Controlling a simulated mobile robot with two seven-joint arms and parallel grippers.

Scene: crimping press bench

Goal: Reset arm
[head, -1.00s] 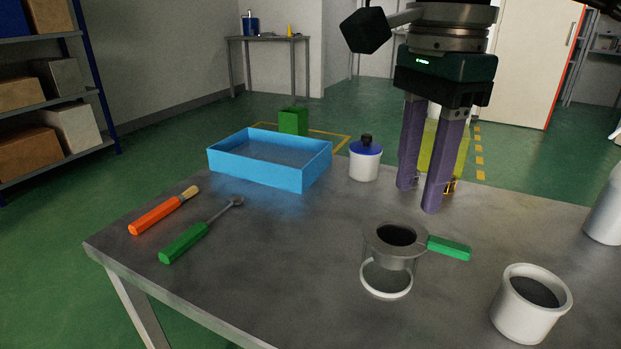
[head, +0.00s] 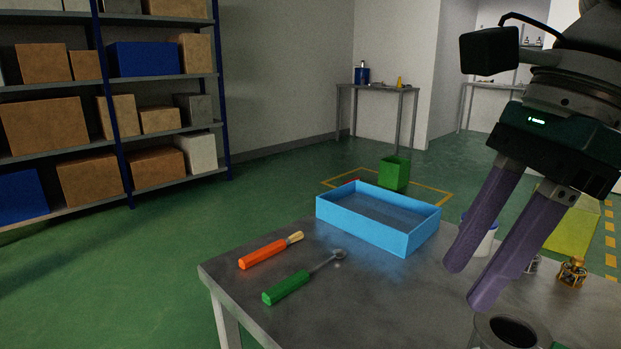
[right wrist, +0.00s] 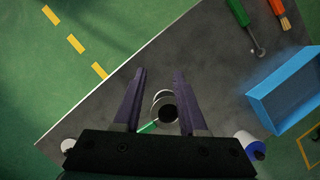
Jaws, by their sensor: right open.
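My right gripper (head: 462,285) is open and empty above the right part of the grey bench (head: 250,315) in the head view. In the right wrist view its two purple fingers (right wrist: 156,100) stand apart, with the grey cup with a green handle (right wrist: 168,112) showing between them, below. That cup also shows at the bottom edge of the head view (head: 505,332), partly cut off. My left gripper is not in view.
A blue tray (head: 375,235) stands on the bench. An orange-handled brush (head: 265,252) and a green-handled tool (head: 290,287) lie left of it. A white jar (head: 487,240) is partly hidden behind my fingers. A small brass object (head: 572,272) stands at right.

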